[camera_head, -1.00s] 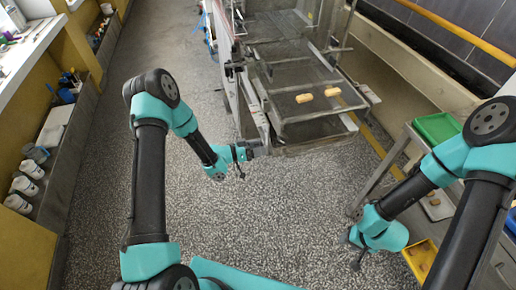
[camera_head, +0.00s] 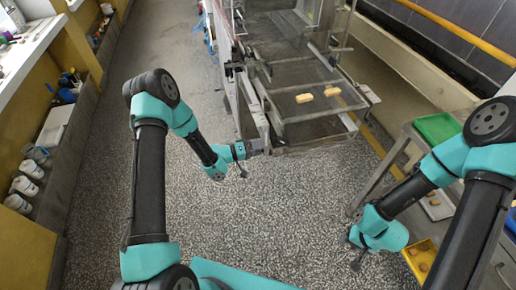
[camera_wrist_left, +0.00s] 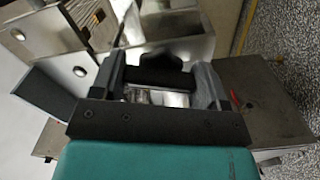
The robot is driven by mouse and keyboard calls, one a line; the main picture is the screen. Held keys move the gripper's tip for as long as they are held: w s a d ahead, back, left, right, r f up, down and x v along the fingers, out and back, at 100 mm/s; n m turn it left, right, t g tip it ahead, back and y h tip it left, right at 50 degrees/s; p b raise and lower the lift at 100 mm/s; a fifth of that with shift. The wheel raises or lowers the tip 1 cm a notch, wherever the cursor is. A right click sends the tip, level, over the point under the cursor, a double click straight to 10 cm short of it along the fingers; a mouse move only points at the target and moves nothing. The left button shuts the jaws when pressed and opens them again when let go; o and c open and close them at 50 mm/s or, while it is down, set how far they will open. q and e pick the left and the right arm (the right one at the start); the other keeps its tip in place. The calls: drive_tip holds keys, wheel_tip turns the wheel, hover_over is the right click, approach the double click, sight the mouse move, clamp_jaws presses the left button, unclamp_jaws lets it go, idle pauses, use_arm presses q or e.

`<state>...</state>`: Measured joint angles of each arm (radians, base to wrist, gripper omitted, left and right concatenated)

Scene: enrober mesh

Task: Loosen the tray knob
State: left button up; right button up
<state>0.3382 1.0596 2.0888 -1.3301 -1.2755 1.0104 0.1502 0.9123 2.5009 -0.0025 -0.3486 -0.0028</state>
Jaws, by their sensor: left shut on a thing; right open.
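My left gripper (camera_head: 254,148) is at the front left corner of the machine, below the mesh tray (camera_head: 300,110). In the left wrist view its two fingers (camera_wrist_left: 160,80) are closed on a dark, lobed knob (camera_wrist_left: 160,66) in front of a metal part. In the head view the knob is too small to make out behind the gripper. My right gripper (camera_head: 350,255) hangs low at the right, in front of the side table, away from the machine. It is open and empty, though its fingers are small in this view.
Two light brown pieces (camera_head: 304,98) lie on the mesh. A green tray (camera_head: 437,128) stands on the side table at the right, and a yellow bin (camera_head: 420,258) is below it. The speckled floor (camera_head: 270,215) between my arms is clear. A shelf with white bottles (camera_head: 24,186) runs along the left.

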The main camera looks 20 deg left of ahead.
use_arm(q)
drive_tip(key=n, duration=0.4)
drive_tip(key=shift+n, duration=0.3)
idle(0.3)
drive_tip(key=o, duration=0.9)
drive_tip(key=shift+o, duration=0.2)
drive_tip(key=shift+a, duration=0.15)
drive_tip(key=v, duration=1.7)
drive_tip(key=shift+s, duration=0.2)
